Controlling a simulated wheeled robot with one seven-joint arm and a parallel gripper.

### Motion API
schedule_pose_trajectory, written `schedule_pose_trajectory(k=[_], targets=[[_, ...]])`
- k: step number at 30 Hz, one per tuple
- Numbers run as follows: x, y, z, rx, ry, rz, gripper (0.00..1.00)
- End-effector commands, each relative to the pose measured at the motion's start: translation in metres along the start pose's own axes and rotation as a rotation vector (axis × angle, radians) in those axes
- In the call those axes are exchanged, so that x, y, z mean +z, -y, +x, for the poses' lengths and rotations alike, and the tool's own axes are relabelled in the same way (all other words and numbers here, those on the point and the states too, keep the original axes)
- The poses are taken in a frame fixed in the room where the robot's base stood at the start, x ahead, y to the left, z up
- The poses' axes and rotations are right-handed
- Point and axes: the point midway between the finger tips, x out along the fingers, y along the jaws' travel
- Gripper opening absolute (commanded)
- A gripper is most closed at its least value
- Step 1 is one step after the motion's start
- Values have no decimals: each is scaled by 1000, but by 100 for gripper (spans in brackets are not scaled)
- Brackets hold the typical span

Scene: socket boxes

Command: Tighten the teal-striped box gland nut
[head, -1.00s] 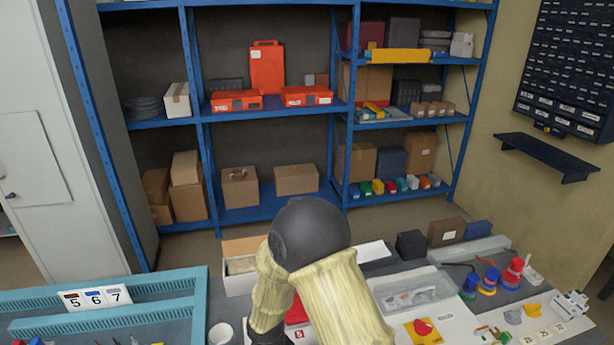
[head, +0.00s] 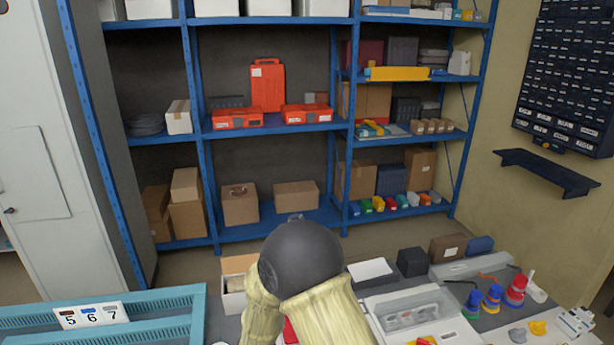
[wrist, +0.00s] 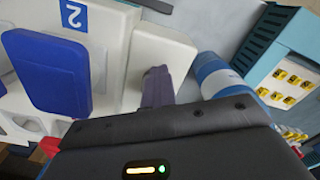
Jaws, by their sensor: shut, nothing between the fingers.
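I cannot make out a teal stripe or a gland nut in either view. In the head view my own arm covers the middle of the bench and hides the gripper.
A blue-and-white cylinder (wrist: 218,76) lies right of the fingers. Beyond it is a teal tray (wrist: 262,45) beside a panel with yellow parts.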

Motion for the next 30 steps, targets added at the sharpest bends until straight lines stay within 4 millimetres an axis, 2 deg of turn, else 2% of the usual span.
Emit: schedule_pose_trajectory(k=[6, 23, 30], targets=[[-4, -1, -1, 1, -12, 1, 0], [6, 3, -1, 1, -5, 1, 0], [6, 3, -22, 1, -4, 1, 0]])
